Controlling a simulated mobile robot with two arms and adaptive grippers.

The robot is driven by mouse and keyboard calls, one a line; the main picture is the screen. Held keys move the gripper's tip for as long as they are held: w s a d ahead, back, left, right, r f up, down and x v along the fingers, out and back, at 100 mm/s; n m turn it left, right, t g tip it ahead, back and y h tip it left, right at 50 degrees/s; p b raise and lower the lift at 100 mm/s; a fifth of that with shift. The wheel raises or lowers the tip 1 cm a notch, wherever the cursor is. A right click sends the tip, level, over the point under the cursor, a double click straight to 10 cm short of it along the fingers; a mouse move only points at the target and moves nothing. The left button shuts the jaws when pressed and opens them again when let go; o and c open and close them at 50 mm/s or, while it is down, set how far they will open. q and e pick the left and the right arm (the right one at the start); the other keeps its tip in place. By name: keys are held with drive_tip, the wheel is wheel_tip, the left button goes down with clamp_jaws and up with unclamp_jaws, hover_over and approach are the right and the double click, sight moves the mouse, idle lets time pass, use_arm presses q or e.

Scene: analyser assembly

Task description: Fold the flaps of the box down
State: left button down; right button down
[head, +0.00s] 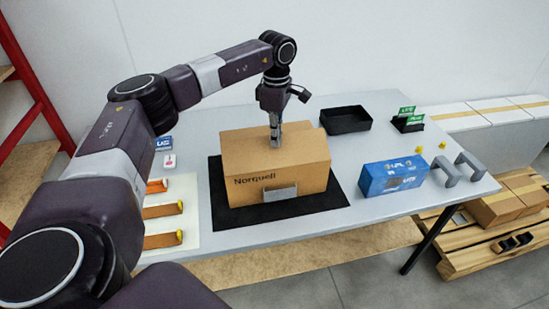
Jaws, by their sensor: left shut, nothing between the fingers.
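A brown cardboard box (302,178) marked "Norquell" stands on a black mat (239,218) in the middle of the table. Its top looks mostly covered by brown cardboard, with a panel sloping at the right end. I cannot tell whether every flap lies flat. My left gripper (275,144) points straight down at the top of the box, fingers together and empty. Its tips are at or just above the cardboard; contact is unclear. My right gripper is not in view.
A blue box (393,177) stands right of the mat, with grey brackets (455,167) beyond it. A black tray (345,120) and a holder with green cards (407,122) are at the back. Orange-brown parts lie on a pale sheet (187,190) at left.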

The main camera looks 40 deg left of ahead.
use_arm(q)
drive_tip(key=shift+w+a+f, duration=0.45)
drive_tip(key=shift+f, duration=0.2)
drive_tip(key=shift+w+a+f+b, duration=0.15)
drive_tip(key=shift+a+f+b, duration=0.1)
drive_tip(key=shift+f, duration=0.15)
drive_tip(key=shift+w+a+f+b, duration=0.1)
drive_tip(key=shift+f+b, duration=0.15)
drive_tip(key=shift+f, duration=0.1)
drive_tip(key=shift+w+a+f, duration=0.1)
drive_tip(key=shift+f, duration=0.55)
drive_tip(key=shift+r, duration=0.1)
wheel_tip(320, 180, up, 8)
drive_tip(key=p, duration=0.6)
drive_tip(key=shift+f, duration=0.3)
